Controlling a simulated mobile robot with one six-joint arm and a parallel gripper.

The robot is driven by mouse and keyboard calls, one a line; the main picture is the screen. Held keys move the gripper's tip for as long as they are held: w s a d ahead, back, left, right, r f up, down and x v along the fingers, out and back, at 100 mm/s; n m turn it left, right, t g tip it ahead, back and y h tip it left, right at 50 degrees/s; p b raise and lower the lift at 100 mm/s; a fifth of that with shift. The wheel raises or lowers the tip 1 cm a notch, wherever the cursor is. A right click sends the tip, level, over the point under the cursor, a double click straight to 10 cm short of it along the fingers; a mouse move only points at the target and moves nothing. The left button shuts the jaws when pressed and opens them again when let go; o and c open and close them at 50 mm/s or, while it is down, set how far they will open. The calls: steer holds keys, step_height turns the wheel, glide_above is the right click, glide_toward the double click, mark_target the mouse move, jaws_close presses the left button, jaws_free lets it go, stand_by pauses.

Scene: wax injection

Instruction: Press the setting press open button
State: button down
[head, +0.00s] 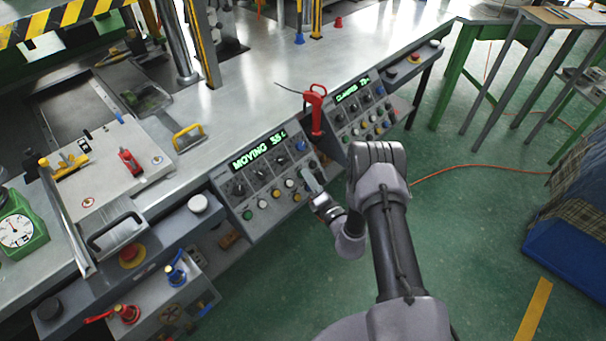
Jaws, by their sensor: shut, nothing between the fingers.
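The left control panel (240,188) stands on the front of the long metal bench. Its green display (257,152) reads "MOVING" and a number. Below it are knobs and a row of coloured buttons, among them a green button (247,214). My gripper (311,181) is shut and empty at the right end of this button row. It hides part of the panel there, and I cannot tell whether it touches a button. A second panel (342,121) to the right has a display that seems to read "CLAMPED". The button labels are too small to read.
A red handheld tool (316,108) hangs between the panels, close to my arm. A red emergency knob (132,256), a green dial gauge (19,232) and a yellow handle (188,137) are at left.

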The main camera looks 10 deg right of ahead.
stand_by(0.4)
steer(key=shift+s+d+r+p, duration=0.3)
steer(key=shift+s+r+p, duration=0.2)
steer(key=shift+p, duration=0.05)
steer(key=s+d+r+p, duration=0.2)
steer(key=s+r+p, duration=0.1)
steer(key=shift+d+r, duration=0.1)
steer(key=shift+d, duration=0.05)
stand_by(0.8)
